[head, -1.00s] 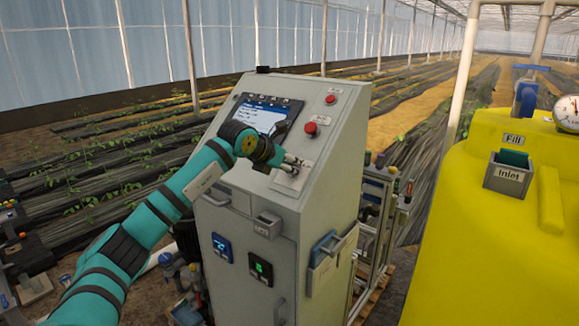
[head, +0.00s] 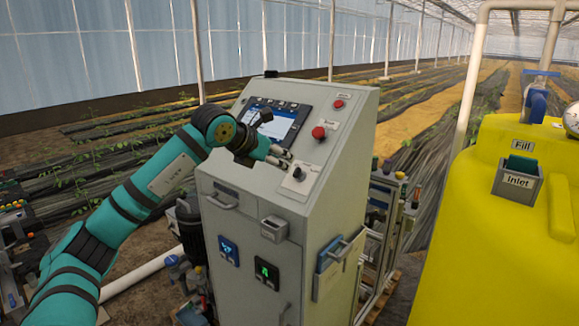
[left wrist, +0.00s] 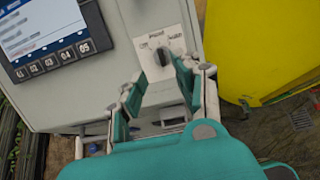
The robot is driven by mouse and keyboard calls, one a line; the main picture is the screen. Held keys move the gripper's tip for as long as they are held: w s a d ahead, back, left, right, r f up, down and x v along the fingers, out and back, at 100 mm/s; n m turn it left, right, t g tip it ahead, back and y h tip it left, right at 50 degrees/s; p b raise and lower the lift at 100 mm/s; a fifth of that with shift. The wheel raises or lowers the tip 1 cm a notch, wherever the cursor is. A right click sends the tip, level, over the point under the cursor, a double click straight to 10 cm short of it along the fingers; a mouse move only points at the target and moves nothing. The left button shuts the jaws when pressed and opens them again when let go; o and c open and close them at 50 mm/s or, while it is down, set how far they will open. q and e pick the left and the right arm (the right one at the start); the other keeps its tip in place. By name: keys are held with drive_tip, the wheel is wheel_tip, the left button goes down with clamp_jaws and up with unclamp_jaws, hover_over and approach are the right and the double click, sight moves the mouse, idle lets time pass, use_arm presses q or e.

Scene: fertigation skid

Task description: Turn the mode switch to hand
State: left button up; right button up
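The mode switch is a dark knob (head: 298,174) on a pale plate on the sloped face of the grey control cabinet. In the left wrist view the knob (left wrist: 163,57) stands just beyond my fingertips, with small labels around it too blurred to read surely. The knob looks roughly upright between the labels there; its exact setting is unclear. My right gripper is not in view.
A screen (head: 275,124) with a row of buttons is left of the switch. A red button (head: 319,132) and a smaller red one (head: 338,104) sit above it. A yellow tank (head: 475,245) with an inlet box (head: 517,179) stands to the right.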

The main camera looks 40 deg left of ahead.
use_arm(q)
drive_tip(key=shift+v, duration=1.45)
